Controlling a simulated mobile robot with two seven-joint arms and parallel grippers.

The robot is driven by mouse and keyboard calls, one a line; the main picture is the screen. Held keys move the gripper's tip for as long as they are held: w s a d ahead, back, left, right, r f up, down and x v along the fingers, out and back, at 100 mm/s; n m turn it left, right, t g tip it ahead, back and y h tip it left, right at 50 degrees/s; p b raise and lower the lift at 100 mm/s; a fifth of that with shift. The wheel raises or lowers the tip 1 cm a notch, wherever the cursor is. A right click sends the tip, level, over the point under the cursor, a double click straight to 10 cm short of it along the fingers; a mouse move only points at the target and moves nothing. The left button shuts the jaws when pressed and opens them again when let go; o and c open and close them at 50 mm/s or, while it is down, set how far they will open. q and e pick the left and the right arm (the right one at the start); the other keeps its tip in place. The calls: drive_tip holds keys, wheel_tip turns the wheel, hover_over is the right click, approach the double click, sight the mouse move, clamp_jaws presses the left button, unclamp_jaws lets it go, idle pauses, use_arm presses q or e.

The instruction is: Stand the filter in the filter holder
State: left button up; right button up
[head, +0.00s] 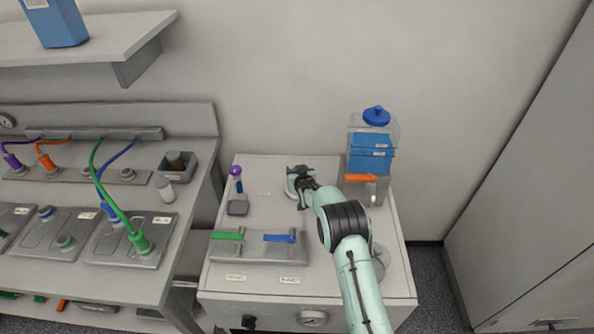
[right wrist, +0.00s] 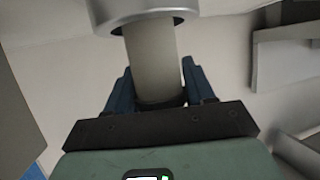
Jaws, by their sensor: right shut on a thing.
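My right gripper (head: 303,184) is over the back middle of the white cabinet top. In the right wrist view its dark blue fingers (right wrist: 156,92) are shut on a plain grey cylinder (right wrist: 152,55), which I take to be the filter. A wider, shiny grey collar (right wrist: 150,18) surrounds the cylinder's far end; I cannot tell whether it belongs to the cylinder or is a separate holder. In the head view the gripper hides most of the held thing. I cannot tell for sure which thing is the filter holder. My left gripper is not in view.
A small grey stand (head: 237,208) with a purple-topped blue item (head: 237,178) is left of the gripper. A rack with green (head: 227,236) and blue (head: 279,238) handles is in front. A blue tank (head: 370,158) stands right, beside an orange handle (head: 359,178).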

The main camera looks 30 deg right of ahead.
drive_tip(key=shift+f, duration=0.35)
drive_tip(key=o, duration=1.1)
drive_tip(key=shift+c, duration=0.2)
drive_tip(key=shift+r, duration=0.1)
drive_tip(key=shift+r, duration=0.1)
